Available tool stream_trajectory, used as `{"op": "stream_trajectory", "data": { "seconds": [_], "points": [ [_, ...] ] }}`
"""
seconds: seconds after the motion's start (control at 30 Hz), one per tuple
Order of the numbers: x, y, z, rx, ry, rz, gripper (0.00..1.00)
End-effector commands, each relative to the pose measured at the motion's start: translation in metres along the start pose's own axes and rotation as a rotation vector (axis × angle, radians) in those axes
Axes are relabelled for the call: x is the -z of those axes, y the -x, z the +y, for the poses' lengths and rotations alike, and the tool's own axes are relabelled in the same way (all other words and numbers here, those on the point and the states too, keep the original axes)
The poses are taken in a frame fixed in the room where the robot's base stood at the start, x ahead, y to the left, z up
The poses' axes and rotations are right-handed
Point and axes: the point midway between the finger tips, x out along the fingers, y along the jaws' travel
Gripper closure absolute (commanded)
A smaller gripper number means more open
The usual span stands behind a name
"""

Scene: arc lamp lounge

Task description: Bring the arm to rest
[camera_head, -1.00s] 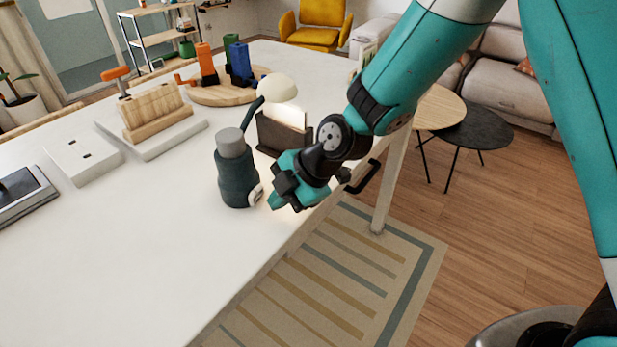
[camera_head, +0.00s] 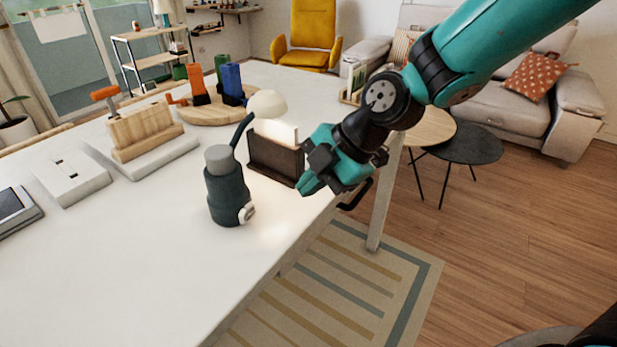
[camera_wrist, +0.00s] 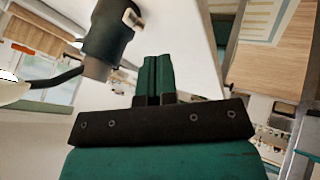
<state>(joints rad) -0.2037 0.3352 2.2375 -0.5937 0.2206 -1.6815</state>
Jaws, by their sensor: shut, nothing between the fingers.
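My gripper (camera_head: 310,184) is shut and empty. It hangs above the right edge of the white table (camera_head: 150,240), in front of a dark brown holder (camera_head: 274,158). In the wrist view my gripper's fingers (camera_wrist: 157,75) are together with nothing between them. A dark green lamp (camera_head: 228,190) with a grey top, a cream shade and a small white knob stands on the table, left of my gripper and apart from it. The lamp's body also shows in the wrist view (camera_wrist: 108,38), upper left of the fingers.
A wooden slotted block (camera_head: 145,130) on a white base, a white box (camera_head: 72,180) and a round board (camera_head: 205,112) with coloured pieces are on the table. A black side table (camera_head: 470,145) and a sofa (camera_head: 490,105) stand right. The table's front is clear.

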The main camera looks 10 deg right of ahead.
Motion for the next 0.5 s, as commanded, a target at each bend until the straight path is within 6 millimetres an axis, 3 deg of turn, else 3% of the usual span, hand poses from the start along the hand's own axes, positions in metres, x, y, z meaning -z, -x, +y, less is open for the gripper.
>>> {"op": "stream_trajectory", "data": {
  "seconds": [0.17, 0.27, 0.37, 0.5],
  "points": [
    [0.002, 0.003, -0.001, 0.003, -0.020, -0.002, 1.00],
    [0.011, 0.014, -0.008, 0.020, -0.122, -0.011, 1.00],
    [0.026, 0.035, -0.025, 0.053, -0.327, -0.036, 1.00],
    [0.051, 0.070, -0.060, 0.099, -0.717, -0.107, 1.00]
  ]
}}
